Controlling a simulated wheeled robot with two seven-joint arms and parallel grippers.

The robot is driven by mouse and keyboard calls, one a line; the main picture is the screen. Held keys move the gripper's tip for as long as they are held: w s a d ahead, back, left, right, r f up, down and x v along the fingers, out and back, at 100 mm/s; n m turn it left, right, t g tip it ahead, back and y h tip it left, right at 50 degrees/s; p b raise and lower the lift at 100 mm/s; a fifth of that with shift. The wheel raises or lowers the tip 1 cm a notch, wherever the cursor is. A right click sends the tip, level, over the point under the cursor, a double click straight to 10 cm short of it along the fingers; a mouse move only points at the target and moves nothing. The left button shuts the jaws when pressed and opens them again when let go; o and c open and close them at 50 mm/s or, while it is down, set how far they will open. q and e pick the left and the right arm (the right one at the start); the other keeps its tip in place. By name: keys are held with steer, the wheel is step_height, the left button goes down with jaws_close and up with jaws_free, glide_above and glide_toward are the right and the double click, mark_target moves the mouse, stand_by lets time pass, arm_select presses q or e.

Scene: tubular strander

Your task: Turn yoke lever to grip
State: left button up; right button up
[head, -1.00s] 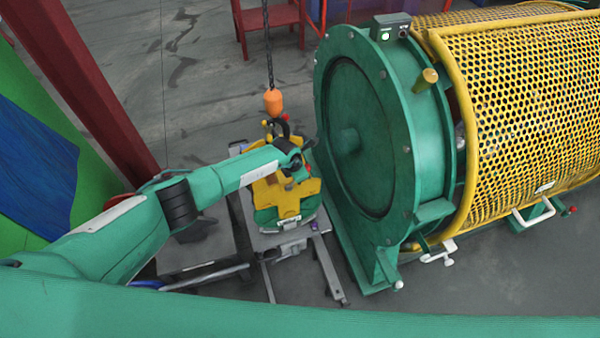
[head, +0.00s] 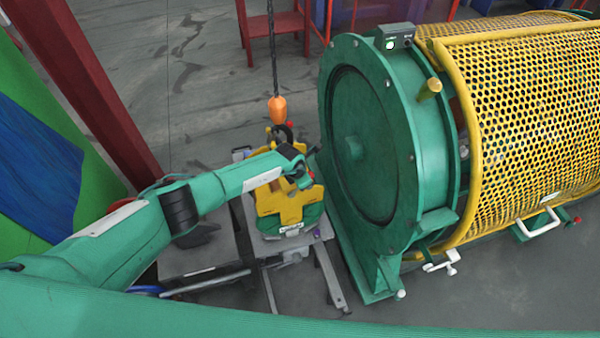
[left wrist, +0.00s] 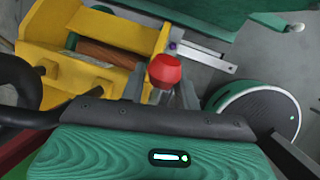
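The yellow yoke (head: 284,205) lies over a green body on a grey stand, below an orange block (head: 277,110) on a chain. In the left wrist view the yellow yoke (left wrist: 60,62) fills the upper left. A lever with a red knob (left wrist: 165,70) stands up close to my left gripper (left wrist: 164,92). The grey fingers show on either side of the knob's lower part with a gap between them, so the gripper looks open. Whether they touch the lever cannot be told. In the head view my left gripper (head: 303,178) is over the yoke, its fingertips partly hidden. My right gripper is not in view.
The big green strander end plate (head: 368,150) stands close to the right of the yoke. A perforated yellow guard (head: 530,110) is beyond it. A red post (head: 90,90) rises on the left. Grey floor is open behind the chain.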

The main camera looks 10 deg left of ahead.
arm_select(q)
steer(key=shift+a+r, duration=0.1)
steer(key=shift+r, duration=0.4)
steer(key=b+v, duration=0.1)
steer(key=v, duration=1.1)
steer(key=shift+s, duration=0.15)
